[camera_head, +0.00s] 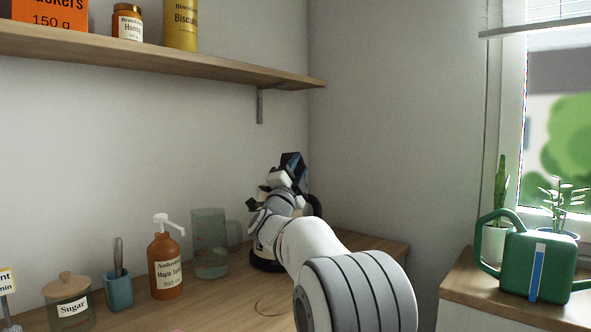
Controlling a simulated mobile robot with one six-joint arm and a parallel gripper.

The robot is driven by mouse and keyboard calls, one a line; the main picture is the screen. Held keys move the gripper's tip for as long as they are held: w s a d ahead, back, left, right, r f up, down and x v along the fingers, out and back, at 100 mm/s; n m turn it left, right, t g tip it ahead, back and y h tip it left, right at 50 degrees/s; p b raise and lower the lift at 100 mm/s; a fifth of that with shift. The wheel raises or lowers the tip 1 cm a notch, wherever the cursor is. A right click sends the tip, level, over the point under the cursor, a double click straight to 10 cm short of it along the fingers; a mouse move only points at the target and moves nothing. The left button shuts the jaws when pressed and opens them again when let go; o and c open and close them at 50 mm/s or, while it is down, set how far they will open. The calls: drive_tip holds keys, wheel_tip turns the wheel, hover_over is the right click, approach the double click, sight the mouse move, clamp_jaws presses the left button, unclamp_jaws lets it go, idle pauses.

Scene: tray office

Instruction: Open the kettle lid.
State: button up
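The kettle stands at the back of the wooden counter near the wall corner, mostly hidden behind my arm. Its dark round base (264,263) shows at the lower left of the arm, and a dark curved handle (317,205) shows on the right. The kettle's lid cannot be made out. My gripper (292,166) is at the far end of the arm, around the top of the kettle. My own arm links hide the fingertips, so I cannot tell whether they touch the lid or hold anything.
Left of the kettle stand a glass measuring jug (210,252), a maple syrup pump bottle (165,267), a blue cup (118,292) and a sugar jar (68,310). A wooden shelf (150,62) hangs above. A green watering can (538,265) stands on the right sill.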

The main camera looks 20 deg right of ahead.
drive_tip(key=shift+o, duration=1.2)
drive_tip(key=v, duration=0.7)
drive_tip(key=shift+s+a+f, duration=0.2)
drive_tip(key=shift+s, duration=0.1)
